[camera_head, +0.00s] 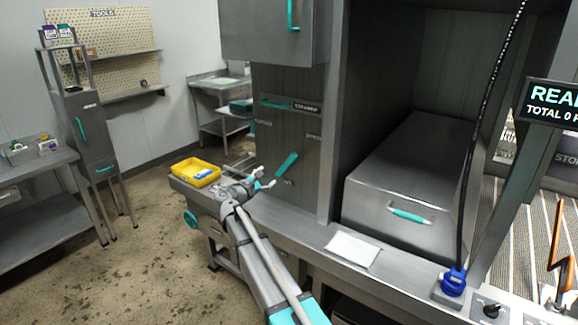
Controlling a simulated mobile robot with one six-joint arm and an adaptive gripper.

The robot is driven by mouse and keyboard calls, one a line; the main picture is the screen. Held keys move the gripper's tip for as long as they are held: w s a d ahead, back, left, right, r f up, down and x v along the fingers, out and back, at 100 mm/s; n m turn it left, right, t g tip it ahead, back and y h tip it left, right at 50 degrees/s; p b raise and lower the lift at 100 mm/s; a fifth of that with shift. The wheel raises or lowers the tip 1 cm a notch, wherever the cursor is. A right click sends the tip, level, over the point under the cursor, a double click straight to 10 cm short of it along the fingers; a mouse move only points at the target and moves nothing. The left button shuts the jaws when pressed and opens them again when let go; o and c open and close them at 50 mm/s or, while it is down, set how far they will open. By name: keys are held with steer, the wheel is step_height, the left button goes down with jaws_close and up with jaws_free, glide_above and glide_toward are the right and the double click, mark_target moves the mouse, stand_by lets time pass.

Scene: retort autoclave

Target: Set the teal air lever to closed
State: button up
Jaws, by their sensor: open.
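A teal lever (287,165) sits on the grey metal panel (289,130), tilted with its upper end to the right. A second teal handle (276,104) lies nearly level higher on the same panel, beside a dark label. The small lettering around them is too small to read, so I cannot tell which one is marked air. My gripper (266,179) is open and empty, just left of and below the tilted lever. It looks close to the lever, but I cannot tell whether they touch.
A yellow tray (181,174) with a blue item stands left of my gripper. A large metal box (405,180) with a teal handle fills the bay at right. A white sheet (352,249) lies on the front ledge. A blue plug (453,282) with a black cable is at lower right.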

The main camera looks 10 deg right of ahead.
mark_target(288, 162)
steer(key=shift+d, duration=0.1)
stand_by(0.3)
steer(key=x, duration=1.3)
steer(key=shift+w+d, duration=0.2)
steer(key=shift+w, duration=0.05)
steer(key=shift+c, duration=0.2)
jaws_close()
